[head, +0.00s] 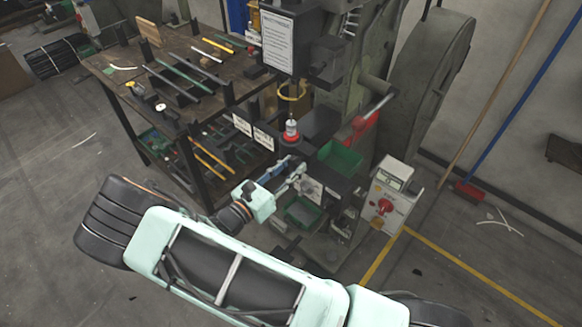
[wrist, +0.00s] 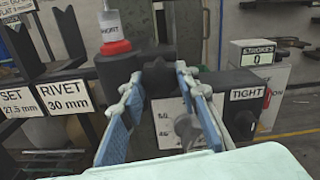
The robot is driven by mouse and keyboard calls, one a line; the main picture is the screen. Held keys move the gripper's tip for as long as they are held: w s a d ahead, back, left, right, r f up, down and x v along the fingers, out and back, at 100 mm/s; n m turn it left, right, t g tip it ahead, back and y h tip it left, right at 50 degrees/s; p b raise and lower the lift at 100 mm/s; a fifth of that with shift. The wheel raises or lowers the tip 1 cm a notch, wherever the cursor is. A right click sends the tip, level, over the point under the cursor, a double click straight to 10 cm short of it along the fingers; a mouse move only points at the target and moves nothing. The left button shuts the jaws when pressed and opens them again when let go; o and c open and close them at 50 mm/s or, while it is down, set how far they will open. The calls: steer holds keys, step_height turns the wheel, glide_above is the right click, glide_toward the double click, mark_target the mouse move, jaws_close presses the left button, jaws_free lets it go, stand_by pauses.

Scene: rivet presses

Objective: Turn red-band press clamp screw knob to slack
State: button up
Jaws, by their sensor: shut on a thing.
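The red-band press (head: 320,123) stands at upper middle in the head view. A bottle-like part with a red band (wrist: 116,48) sits on its dark arm in the wrist view. The black clamp screw knob (wrist: 158,77) is in front of that arm, between my fingertips. My gripper (wrist: 160,84) is shut on the knob, with a blue-padded finger on each side. In the head view my gripper (head: 285,172) reaches the press front, and the knob is hard to make out there. A sign reading TIGHT (wrist: 247,95) is to the right of the fingers.
A workbench (head: 120,75) with tools and rods is at left. Green bins (head: 340,158) sit beside the press. A control box with a red switch (head: 386,207) stands at right. A counter (wrist: 258,56) reads STROKES 0. Open floor lies at right.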

steer(key=o, duration=1.2)
steer(key=shift+c, duration=0.2)
steer(key=v, duration=1.2)
